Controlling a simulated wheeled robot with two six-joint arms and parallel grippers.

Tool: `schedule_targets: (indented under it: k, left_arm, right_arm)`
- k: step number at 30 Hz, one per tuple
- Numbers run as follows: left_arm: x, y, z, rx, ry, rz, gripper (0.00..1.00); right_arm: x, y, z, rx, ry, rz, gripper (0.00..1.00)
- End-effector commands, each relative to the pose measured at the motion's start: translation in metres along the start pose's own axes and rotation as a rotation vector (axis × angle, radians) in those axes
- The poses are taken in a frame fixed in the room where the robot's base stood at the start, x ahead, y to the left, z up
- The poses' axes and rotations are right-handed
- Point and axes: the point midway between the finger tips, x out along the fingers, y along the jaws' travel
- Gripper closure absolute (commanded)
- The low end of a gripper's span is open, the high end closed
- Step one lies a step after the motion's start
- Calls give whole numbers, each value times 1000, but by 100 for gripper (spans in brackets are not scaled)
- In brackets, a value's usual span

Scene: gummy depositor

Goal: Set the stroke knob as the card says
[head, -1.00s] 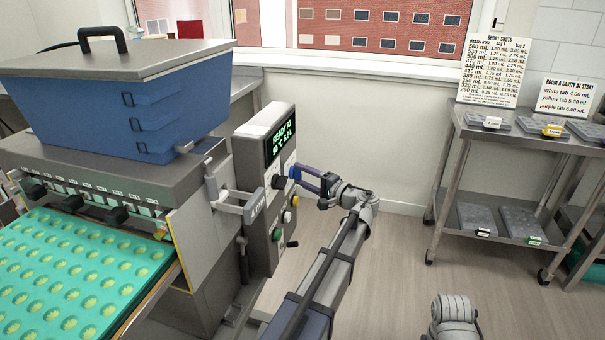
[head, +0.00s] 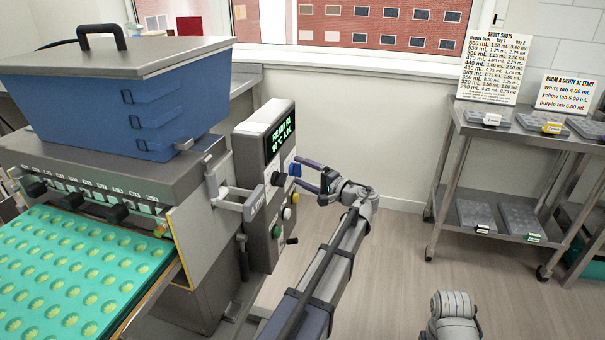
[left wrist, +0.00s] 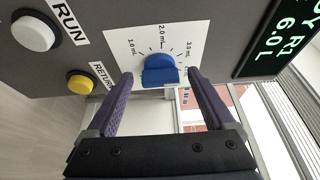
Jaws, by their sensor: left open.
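The blue stroke knob (head: 294,170) sits on the depositor's control panel (head: 262,205). In the left wrist view the knob (left wrist: 159,71) is on a white dial plate (left wrist: 118,47) with marks including 1.0, 2.0 and 3.0 mL; its exact setting is hard to read. My left gripper (head: 303,172) is open, its fingers on either side of the knob with gaps; the left wrist view shows this gripper (left wrist: 160,88) too. My right gripper is out of view. A SHORT SHOTS card (head: 494,58) and a cavity card (head: 566,92) stand at the right.
A lit display (head: 279,137) is above the knob. The white RUN button (left wrist: 33,31) and yellow RETURN button (left wrist: 80,82) are close to the gripper. A steel rack (head: 465,132) holds tab-marked moulds. A teal mould tray (head: 70,262) is at the left. Floor between depositor and rack is clear.

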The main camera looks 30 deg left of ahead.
Motion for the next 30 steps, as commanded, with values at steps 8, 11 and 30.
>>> schedule_targets:
  k: [8,11,30]
  left_arm:
    - [-17,0,0,0,3,0,12]
    - [-34,0,0,0,3,0,12]
    - [-78,0,0,0,0,0,12]
  right_arm:
    - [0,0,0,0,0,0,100]
    - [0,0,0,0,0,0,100]
    - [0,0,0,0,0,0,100]
